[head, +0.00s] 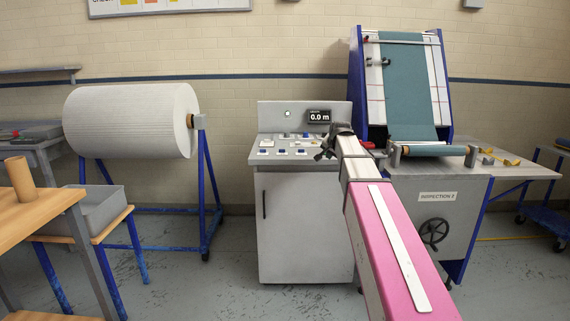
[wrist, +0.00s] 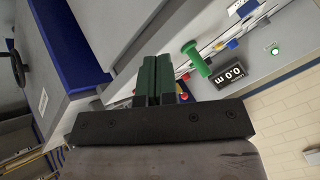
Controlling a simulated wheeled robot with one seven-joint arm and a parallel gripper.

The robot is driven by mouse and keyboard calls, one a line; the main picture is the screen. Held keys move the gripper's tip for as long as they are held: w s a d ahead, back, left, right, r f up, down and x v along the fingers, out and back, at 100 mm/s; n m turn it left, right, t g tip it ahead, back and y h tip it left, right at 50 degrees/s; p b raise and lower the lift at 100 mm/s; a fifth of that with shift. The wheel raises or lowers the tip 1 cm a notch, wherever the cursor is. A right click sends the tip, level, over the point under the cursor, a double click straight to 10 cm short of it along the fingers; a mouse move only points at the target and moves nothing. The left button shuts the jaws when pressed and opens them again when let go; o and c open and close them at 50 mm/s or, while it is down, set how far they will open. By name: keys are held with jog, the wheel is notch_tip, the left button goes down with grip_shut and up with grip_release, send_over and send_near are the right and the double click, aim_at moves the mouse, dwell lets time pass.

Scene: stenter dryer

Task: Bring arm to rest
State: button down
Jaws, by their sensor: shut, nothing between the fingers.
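My arm (head: 390,245), pink and grey, reaches forward from the lower right in the head view. My gripper (head: 321,155) is at its far end, in front of the right part of the control console (head: 292,220). In the wrist view my gripper (wrist: 159,62) has its two dark green fingers together, with nothing between them. The fingers point toward the console's panel, near a green cylindrical knob (wrist: 196,58) and a red button. I cannot tell the exact gap between fingertips and panel.
A display (head: 319,116) reads 0.0 m. A large white roll (head: 130,120) on a blue stand is at left. The inspection machine (head: 440,205) with teal cloth stands close at right. A wooden table (head: 40,220) and grey bin (head: 95,212) are at lower left. Floor between roll and console is clear.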

jog(key=s+f+n+g, duration=0.7)
jog(key=s+f+g, duration=0.1)
jog(key=s+f, duration=2.6)
notch_tip(320, 180, down, 2)
jog(key=shift+s+a+f+h, duration=0.1)
jog(key=shift+s+a+h, duration=0.1)
jog(key=shift+s+h, duration=0.2)
